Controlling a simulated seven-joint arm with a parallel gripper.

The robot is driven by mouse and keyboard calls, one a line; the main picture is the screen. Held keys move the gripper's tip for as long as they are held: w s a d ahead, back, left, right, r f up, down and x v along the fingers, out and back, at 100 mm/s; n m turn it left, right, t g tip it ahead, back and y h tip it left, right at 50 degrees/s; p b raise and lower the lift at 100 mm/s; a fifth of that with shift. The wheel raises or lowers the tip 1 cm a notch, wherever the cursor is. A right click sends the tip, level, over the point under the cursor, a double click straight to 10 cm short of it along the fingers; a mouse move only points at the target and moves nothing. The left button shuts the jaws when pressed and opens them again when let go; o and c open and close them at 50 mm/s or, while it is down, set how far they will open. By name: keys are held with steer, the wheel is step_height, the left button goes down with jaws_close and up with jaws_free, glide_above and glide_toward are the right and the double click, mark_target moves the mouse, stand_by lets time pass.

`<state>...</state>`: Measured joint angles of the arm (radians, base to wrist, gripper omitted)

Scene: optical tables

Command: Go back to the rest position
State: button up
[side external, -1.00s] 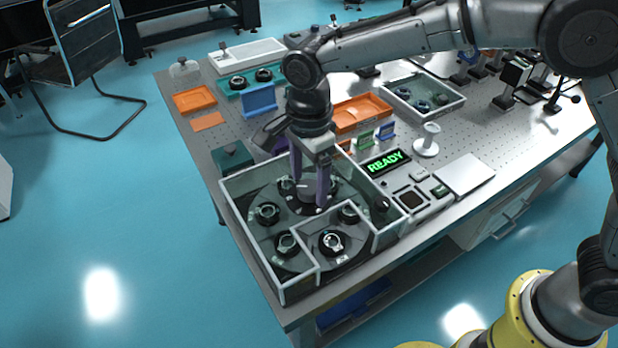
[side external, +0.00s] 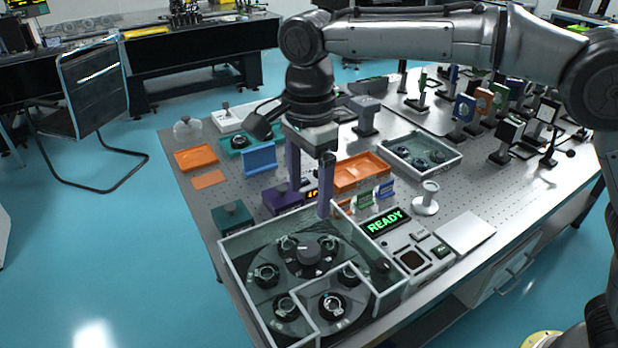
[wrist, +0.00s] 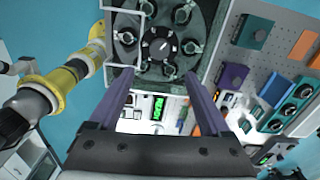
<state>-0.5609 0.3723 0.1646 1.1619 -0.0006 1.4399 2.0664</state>
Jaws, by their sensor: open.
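My gripper (side external: 310,190) is open and empty, with its two purple fingers pointing down above the back edge of a walled clear box (side external: 232,262). In the wrist view my gripper (wrist: 158,92) shows both fingers wide apart with nothing between them. Inside the box is a dark round carousel (side external: 283,258) with a black centre knob (side external: 308,252) and several ring-shaped holders around it. The knob also shows in the wrist view (wrist: 160,44), apart from the fingers.
A green "READY" display (side external: 385,222) and a button panel (side external: 415,260) lie right of the box. Orange trays (side external: 360,172), a purple block (side external: 280,198) and a grey tray (side external: 420,155) stand behind. Many optical mounts (side external: 490,110) crowd the back right.

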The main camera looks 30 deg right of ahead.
steer(key=shift+r, duration=0.8)
steer(key=shift+d, duration=0.1)
steer(key=s+d+r+m+t, duration=0.2)
steer(key=s+d+r, duration=0.1)
steer(key=d+r, duration=0.6)
steer(key=s+d+r+n+t, duration=0.1)
steer(key=s+d+n, duration=0.1)
steer(key=s+d, duration=0.65)
steer(key=s+d+f+n+t, duration=0.1)
steer(key=s+d+f+n, duration=0.3)
steer(key=s+f+n, duration=0.2)
steer(key=s+d+f+n+t, duration=0.1)
steer(key=s+d+f+n, duration=0.2)
steer(key=s+f+n, duration=0.3)
steer(key=shift+s+d+f+n+t, duration=0.35)
steer(key=shift+f+n, duration=0.25)
steer(key=shift+n, duration=2)
